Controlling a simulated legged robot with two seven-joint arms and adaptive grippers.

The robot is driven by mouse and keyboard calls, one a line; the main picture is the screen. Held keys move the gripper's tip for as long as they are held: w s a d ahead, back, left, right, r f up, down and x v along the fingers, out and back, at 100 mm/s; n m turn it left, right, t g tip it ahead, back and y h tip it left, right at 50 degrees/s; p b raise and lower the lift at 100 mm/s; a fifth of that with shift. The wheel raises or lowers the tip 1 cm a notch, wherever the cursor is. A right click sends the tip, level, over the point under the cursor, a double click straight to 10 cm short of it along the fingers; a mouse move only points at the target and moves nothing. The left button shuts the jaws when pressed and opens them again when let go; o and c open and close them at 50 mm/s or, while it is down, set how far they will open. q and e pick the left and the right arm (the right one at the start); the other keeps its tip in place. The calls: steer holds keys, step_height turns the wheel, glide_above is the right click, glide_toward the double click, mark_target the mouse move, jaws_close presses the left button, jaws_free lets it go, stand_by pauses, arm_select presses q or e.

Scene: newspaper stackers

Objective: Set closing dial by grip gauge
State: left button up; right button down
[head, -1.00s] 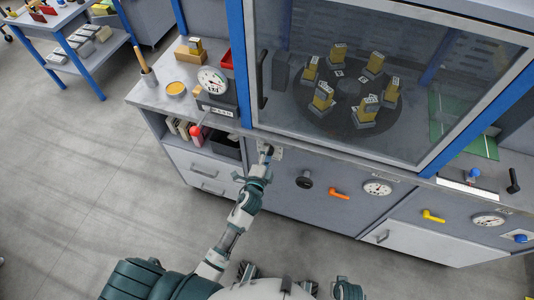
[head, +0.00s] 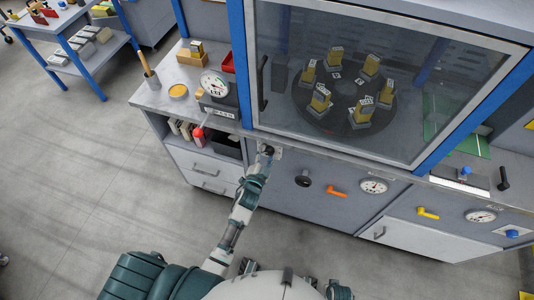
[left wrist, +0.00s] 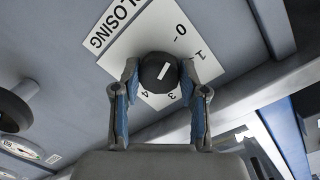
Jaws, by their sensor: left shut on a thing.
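The closing dial is a round black knob (left wrist: 158,71) with a white pointer line, on a white plate (left wrist: 124,44) marked CLOSING. The digits 0, 1, 3 and 4 show around it; the line slants between the 0–1 side and the 3–4 side. My left gripper (left wrist: 160,84) is shut on the knob, one finger on each side. In the head view this gripper (head: 266,152) is at the cabinet front below the glass case, largely hiding the dial. A round white gauge (head: 214,84) stands on the counter at left; its reading is too small to tell. My right gripper is not in view.
A glass-fronted case (head: 440,110) holds a dark turntable (head: 345,105) with several yellow blocks. To the right of the dial are a black knob (head: 303,180), an orange handle (head: 337,192) and a panel gauge (head: 374,186). Open floor (head: 90,200) lies at left.

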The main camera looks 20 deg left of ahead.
arm_select(q)
steer(key=shift+s+f, duration=0.15)
steer(key=shift+f, duration=0.35)
steer(key=o, duration=1.1)
steer(key=shift+a, duration=0.1)
steer(key=shift+o, duration=0.2)
steer(key=shift+r, duration=0.15)
steer(key=shift+r, duration=0.1)
steer(key=s, duration=1.1)
steer(key=shift+s+a+r, duration=0.2)
steer(key=shift+s+r, duration=0.15)
steer(key=shift+r, duration=0.1)
steer(key=shift+f, duration=0.1)
